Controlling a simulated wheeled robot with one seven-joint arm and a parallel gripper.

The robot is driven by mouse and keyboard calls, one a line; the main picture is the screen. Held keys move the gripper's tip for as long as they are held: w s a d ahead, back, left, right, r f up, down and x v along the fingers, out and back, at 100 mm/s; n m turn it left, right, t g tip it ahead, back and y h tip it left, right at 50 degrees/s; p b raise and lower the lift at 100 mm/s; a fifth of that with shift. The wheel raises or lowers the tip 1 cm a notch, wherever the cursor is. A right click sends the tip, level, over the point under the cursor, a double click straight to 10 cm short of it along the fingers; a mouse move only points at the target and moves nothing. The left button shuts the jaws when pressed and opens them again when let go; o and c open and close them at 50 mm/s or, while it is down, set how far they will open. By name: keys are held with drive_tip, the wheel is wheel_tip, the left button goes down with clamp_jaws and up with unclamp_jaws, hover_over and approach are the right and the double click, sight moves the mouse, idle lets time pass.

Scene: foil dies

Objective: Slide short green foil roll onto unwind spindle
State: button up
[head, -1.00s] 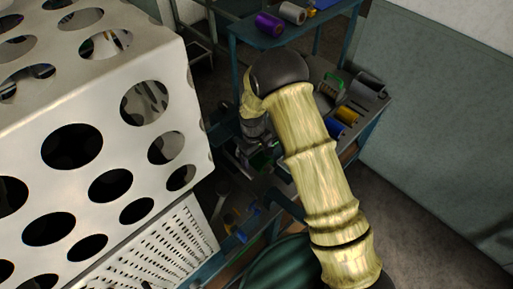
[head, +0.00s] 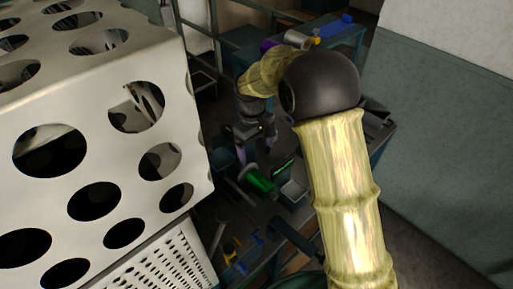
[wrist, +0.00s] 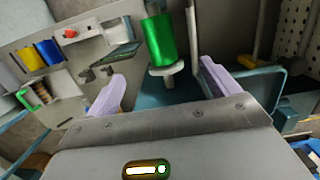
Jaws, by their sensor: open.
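A green foil roll (wrist: 159,40) shows beyond my fingers in the wrist view, and also below my gripper in the head view (head: 260,182). A pale round flange with a short stub (wrist: 166,73) is at the roll's near end; I cannot tell whether it is part of the unwind spindle or of the roll. My gripper (wrist: 160,86) is open, its two pale purple fingers apart with nothing gripped between them. In the head view my gripper (head: 255,152) points down above the machine, apart from the green roll.
A perforated white box (head: 100,140) fills the left of the head view. Yellow (wrist: 31,58) and blue (wrist: 48,51) rolls lie on a bench at left in the wrist view. An upright pale bar (wrist: 194,38) stands beside the green roll. A shelf table (head: 335,32) stands behind.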

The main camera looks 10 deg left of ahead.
drive_tip(key=shift+r, duration=0.5)
idle(0.5)
drive_tip(key=s+d+m+t, duration=0.1)
drive_tip(key=s+d+m, duration=0.4)
drive_tip(key=s+d, duration=0.3)
drive_tip(key=s+d+r+m+t+y, duration=0.1)
drive_tip(key=s+d+m, duration=0.4)
drive_tip(key=d, duration=1.1)
drive_tip(key=s+t, duration=0.1)
drive_tip(key=s, duration=0.2)
drive_tip(key=shift+d+r, duration=0.2)
drive_tip(key=shift+r, duration=0.1)
